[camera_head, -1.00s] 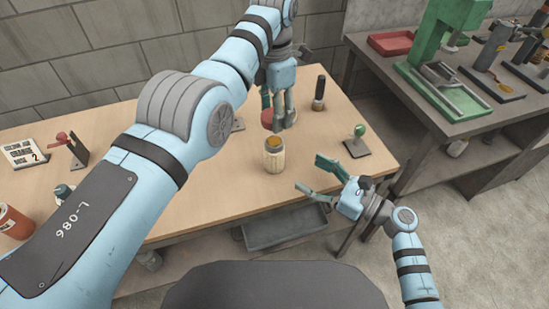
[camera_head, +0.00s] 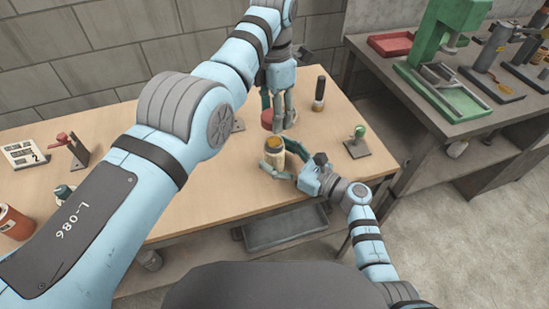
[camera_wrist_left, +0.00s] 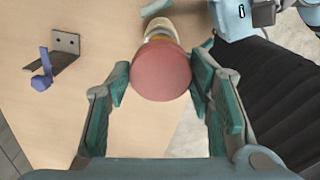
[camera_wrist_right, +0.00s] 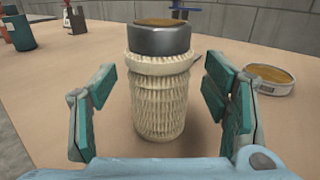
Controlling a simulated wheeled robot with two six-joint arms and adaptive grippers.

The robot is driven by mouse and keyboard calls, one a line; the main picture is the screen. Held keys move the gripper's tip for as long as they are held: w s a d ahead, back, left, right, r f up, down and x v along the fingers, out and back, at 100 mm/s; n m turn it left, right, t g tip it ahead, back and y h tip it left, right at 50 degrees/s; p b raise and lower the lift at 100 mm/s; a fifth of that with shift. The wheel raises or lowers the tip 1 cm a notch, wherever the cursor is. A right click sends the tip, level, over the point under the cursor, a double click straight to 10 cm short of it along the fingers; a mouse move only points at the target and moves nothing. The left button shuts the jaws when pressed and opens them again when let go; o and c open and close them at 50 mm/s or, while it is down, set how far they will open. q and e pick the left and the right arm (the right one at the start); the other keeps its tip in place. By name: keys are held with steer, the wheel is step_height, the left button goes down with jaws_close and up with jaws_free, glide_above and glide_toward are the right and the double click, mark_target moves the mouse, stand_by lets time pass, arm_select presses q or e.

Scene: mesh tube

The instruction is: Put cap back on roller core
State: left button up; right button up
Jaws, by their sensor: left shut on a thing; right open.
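The roller core (camera_head: 274,157) stands upright on the wooden table, with a pale woven body, a dark grey band and a brown top; it fills the middle of the right wrist view (camera_wrist_right: 158,95). My right gripper (camera_head: 268,153) is open, one finger on each side of the core, with gaps between fingers and core. The red round cap (camera_wrist_left: 161,74) is between the fingertips of my left gripper (camera_wrist_left: 160,80), which is shut on it. In the head view the left gripper (camera_head: 278,118) hangs just behind the core, cap apart from it.
A dark upright handle (camera_head: 319,93) and a bracket with a green knob (camera_head: 357,144) stand right of the core. A shallow round metal-rimmed thing (camera_wrist_right: 269,79) shows beyond the core. A red-topped bracket (camera_head: 71,148) stands at left. The table's middle-left is clear.

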mark_target(274, 141)
steer(key=shift+w+a, duration=0.35)
steer(key=shift+a, duration=0.15)
jaws_close()
arm_select(q)
steer(key=shift+f, duration=2.55)
steer(key=shift+w, duration=0.1)
steer(key=shift+f, duration=0.85)
steer(key=shift+f, duration=0.55)
